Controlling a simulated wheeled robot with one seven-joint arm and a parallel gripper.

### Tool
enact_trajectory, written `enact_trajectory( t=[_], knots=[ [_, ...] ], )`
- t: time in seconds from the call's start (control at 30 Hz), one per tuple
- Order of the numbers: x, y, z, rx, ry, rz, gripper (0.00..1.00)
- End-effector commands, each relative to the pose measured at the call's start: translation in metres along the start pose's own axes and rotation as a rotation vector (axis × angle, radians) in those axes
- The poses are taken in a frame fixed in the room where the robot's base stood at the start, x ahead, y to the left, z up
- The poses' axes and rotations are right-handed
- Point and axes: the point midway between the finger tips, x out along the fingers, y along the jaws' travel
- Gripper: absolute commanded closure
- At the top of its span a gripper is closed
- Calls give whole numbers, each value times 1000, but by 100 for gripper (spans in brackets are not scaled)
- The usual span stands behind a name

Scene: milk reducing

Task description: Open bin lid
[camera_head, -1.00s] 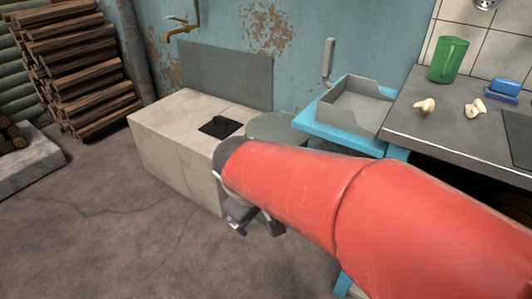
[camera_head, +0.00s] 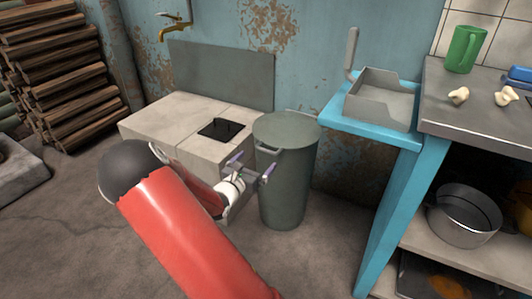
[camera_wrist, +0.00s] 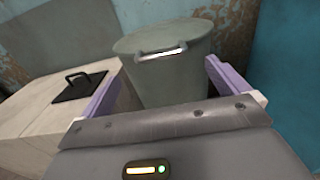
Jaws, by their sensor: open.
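The bin (camera_head: 286,185) is a tall grey-green metal cylinder standing on the floor between the stone block and the blue table. Its lid (camera_head: 286,127) is on top and looks closed. A pale handle (camera_head: 268,150) sits at the lid's near edge; it also shows in the wrist view (camera_wrist: 161,53). My gripper (camera_head: 253,167) is open and empty, just in front of the bin and a little below the handle, apart from it as far as I can tell. In the wrist view the bin (camera_wrist: 170,78) lies ahead between the purple fingers.
The stone block (camera_head: 165,130) with a black handled plate (camera_head: 220,130) is left of the bin. The blue table (camera_head: 405,190) stands to the right, with a metal tray (camera_head: 382,97) on top and a pot (camera_head: 465,215) on a shelf. Open floor lies in front.

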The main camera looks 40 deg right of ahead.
Motion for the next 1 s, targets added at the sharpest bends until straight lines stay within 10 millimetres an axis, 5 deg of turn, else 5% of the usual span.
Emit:
enact_trajectory(
  t=[0.43,0.83,1.0],
  knots=[
    [64,-1,0,-1,-1,-1,0],
    [74,-1,0,-1,0,-1,0],
    [74,-1,0,-1,1,-1,21]
  ],
)
